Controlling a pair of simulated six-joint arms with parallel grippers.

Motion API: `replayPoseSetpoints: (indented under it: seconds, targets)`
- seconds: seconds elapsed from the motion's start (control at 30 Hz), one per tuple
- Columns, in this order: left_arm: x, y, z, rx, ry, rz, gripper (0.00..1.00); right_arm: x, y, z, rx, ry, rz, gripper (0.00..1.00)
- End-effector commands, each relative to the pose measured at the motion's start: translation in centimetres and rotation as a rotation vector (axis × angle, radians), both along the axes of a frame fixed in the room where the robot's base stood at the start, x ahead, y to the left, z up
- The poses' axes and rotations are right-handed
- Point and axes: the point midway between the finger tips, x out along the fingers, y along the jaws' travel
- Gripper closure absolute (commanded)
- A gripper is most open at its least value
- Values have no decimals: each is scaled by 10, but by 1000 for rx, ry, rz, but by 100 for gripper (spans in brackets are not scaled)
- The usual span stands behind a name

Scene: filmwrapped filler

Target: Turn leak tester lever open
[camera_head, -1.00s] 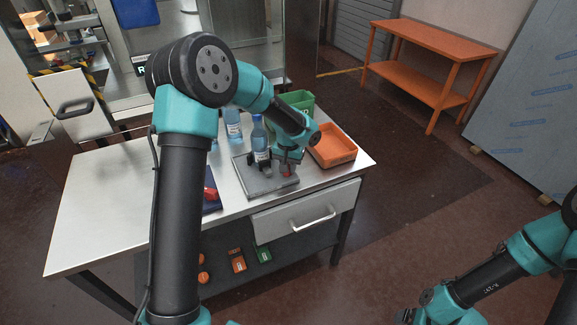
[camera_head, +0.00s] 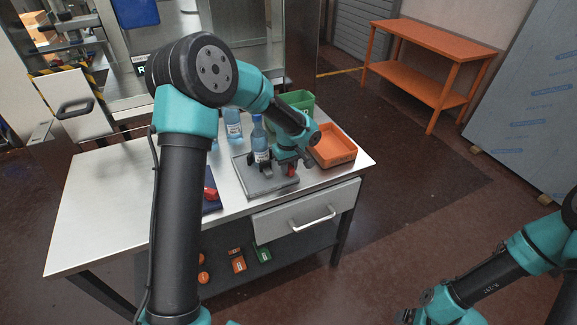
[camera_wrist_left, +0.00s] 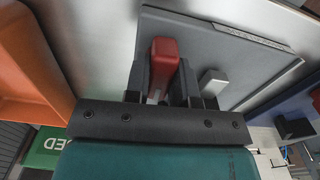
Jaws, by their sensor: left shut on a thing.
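The leak tester (camera_head: 266,181) is a grey plate on the steel table, with a water bottle (camera_head: 259,140) standing upright in its dark clamp. Its red lever (camera_wrist_left: 164,66) shows between the fingers of my left gripper (camera_wrist_left: 168,92) in the left wrist view. The gripper is shut on the lever. In the head view my left gripper (camera_head: 291,168) is at the right part of the plate, and the red lever (camera_head: 291,172) shows just under it. The fingers partly hide the lever's lower end. My right arm is at the lower right; its fingertips are not clearly visible.
An orange tray (camera_head: 333,147) sits right of the tester, with a green bin (camera_head: 299,101) behind it. Another bottle (camera_head: 233,124) stands at the back. A dark blue item with a red part (camera_head: 211,191) lies left. The table's front left is clear.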

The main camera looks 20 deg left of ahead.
Motion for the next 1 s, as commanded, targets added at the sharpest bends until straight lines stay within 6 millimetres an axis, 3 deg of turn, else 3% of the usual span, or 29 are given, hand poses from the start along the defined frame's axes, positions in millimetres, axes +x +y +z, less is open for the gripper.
replayPoseSetpoints:
  seconds: [0.6, 1.0]
  targets:
    - [0, 0, 1, 0, -1, 561, 100, 0, 0, 0, 0, 0, 0, 8]
    - [0, 0, 1, 0, -1, 738, 100, 0, 0, 0, 0, 0, 0, 8]
